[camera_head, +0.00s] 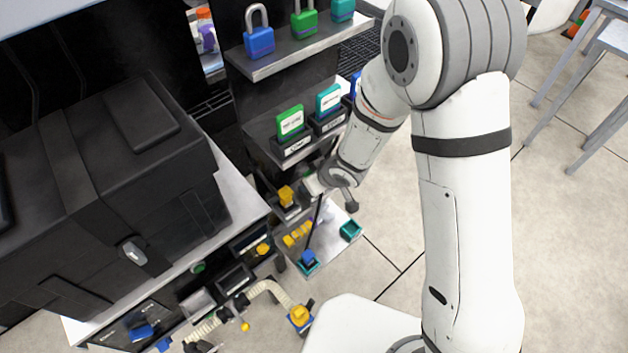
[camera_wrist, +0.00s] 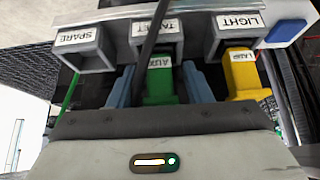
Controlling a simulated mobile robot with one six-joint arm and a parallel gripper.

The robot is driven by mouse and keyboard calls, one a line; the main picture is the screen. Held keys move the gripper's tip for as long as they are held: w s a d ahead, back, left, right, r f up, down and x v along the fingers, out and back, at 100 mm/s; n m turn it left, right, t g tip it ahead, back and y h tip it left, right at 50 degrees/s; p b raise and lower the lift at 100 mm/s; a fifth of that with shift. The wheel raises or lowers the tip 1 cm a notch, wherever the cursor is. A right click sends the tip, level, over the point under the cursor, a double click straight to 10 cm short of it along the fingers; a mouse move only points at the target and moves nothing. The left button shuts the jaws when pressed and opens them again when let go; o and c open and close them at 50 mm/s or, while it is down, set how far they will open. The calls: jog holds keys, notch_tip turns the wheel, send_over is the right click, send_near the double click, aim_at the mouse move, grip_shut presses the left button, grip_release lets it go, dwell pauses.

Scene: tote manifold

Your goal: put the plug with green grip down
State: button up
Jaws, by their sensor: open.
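The plug with green grip (camera_wrist: 160,85) is in the middle of the wrist view, at the mouth of the middle socket (camera_wrist: 157,30), whose label is partly covered by a dark cord. My gripper (camera_wrist: 158,70) is open, with one blue-grey finger on each side of the green grip. A gap seems to show beside the fingers; whether either one touches cannot be told. How deep the plug sits is hidden. In the head view my gripper (camera_head: 314,186) is at the lower shelf unit, and I cannot make out the green plug there.
A yellow plug (camera_wrist: 243,78) is close on the right, at the socket labelled LIGHT (camera_wrist: 237,24). The SPARE socket (camera_wrist: 84,48) on the left looks empty. In the head view, an empty teal holder (camera_head: 350,231) and a blue piece (camera_head: 308,257) are on the low shelf.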

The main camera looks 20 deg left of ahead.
jog(key=shift+r, duration=0.2)
jog(key=p+v, duration=0.5)
jog(key=v, duration=0.6)
jog(key=w+d+r+m+t+h, duration=0.1)
jog(key=w+d+r+m+h, duration=0.2)
jog(key=d+r, duration=0.45)
jog(key=w+d+r+m+t+h, duration=0.2)
jog(key=d+r+m, duration=0.15)
jog(key=d, duration=0.75)
jog(key=s+d+r+m+g, duration=0.3)
jog(key=s+d+r+m, duration=0.3)
jog(key=s+d+r, duration=0.3)
jog(key=s+d, duration=0.2)
jog(key=s, duration=0.2)
jog(key=shift+d+g+h, duration=0.15)
jog(key=shift+g+h, duration=0.15)
jog(key=shift+h, duration=0.1)
jog(key=shift+s, duration=0.15)
